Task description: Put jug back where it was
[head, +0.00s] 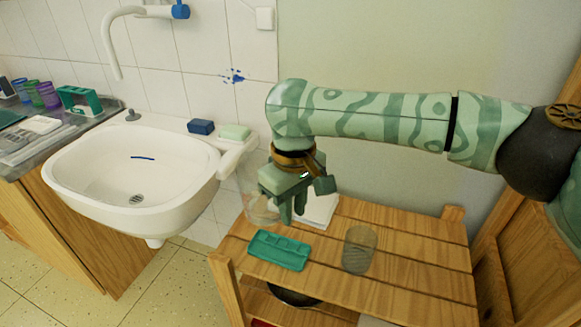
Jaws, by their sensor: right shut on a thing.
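My right gripper (290,205) comes in from the right and points down over the back left part of the slatted wooden shelf (415,255). It is shut on a clear see-through vessel, which I take to be the jug (259,208). The jug shows faintly to the left of and below the fingers, near the shelf's left edge. The fingers hide part of it, and I cannot tell whether its base touches the shelf. My left gripper is not in view.
A green tray (279,251) and a greyish clear tumbler (359,249) stand on the shelf, with a white flat thing (321,209) behind. The white sink (135,170) is to the left, with a blue block (201,127) and green sponge (235,132). The shelf's right part is clear.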

